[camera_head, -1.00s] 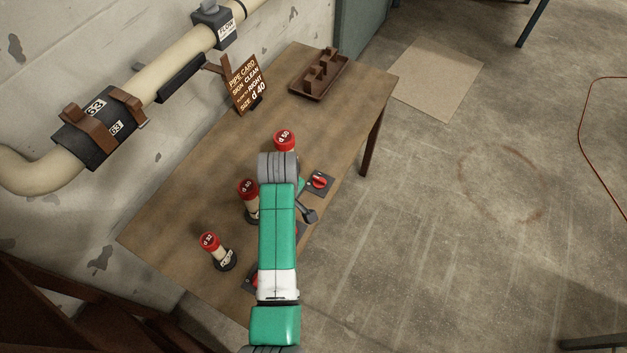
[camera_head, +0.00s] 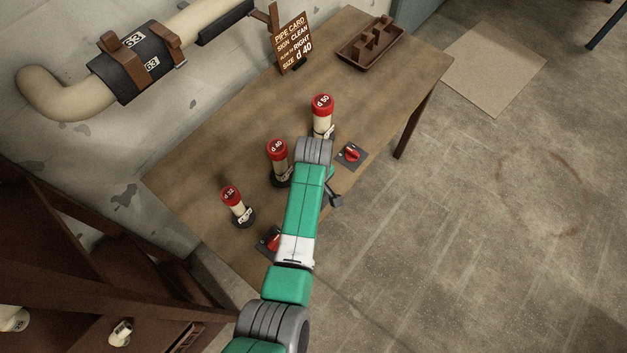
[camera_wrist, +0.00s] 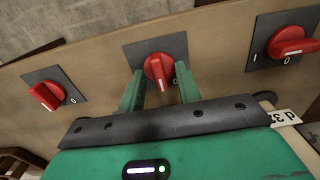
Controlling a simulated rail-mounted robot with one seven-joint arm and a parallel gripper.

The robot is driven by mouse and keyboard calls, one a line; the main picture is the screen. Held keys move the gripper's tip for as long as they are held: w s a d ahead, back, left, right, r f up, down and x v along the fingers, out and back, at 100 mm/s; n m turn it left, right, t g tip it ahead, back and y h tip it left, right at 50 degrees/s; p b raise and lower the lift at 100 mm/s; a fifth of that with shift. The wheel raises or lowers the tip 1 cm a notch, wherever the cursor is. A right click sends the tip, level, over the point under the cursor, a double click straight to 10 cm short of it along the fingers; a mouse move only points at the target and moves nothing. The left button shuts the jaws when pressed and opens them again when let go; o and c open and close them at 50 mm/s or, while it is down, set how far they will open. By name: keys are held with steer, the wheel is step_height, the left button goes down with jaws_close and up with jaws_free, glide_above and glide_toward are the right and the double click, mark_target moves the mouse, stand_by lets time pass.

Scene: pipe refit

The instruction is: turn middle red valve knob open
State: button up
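In the wrist view the middle red valve knob (camera_wrist: 158,70) sits on a dark square plate (camera_wrist: 186,45), with a white line on its handle and a "0" on the plate. My gripper (camera_wrist: 160,82) is open, one green finger on each side of the knob's handle. I cannot tell whether the fingers touch it. In the head view my arm hides the middle knob and the fingers. The other red knobs show left (camera_wrist: 46,95) and right (camera_wrist: 291,42) in the wrist view. In the head view one knob (camera_head: 351,154) is right of my arm and another (camera_head: 273,240) is left.
Three red-capped pipe pieces, d 32 (camera_head: 237,205), d 40 (camera_head: 279,160) and d 50 (camera_head: 322,115), stand on the wooden table (camera_head: 225,125). A sign card (camera_head: 291,42) and a brown tray (camera_head: 369,50) are further back. A large wall pipe (camera_head: 185,30) runs behind.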

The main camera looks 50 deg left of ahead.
jaws_close()
steer(key=shift+r, duration=0.1)
steer(key=m+p, duration=0.2)
steer(key=m, duration=0.2)
steer(key=shift+r+p, duration=0.1)
steer(key=shift+p, duration=0.25)
steer(key=m+p, duration=0.1)
steer(key=m, duration=0.3)
steer(key=shift+m+p, duration=0.3)
steer(key=m+p, duration=0.1)
steer(key=m, duration=0.8)
steer(key=shift+p, duration=0.4)
steer(key=shift+m, duration=0.3)
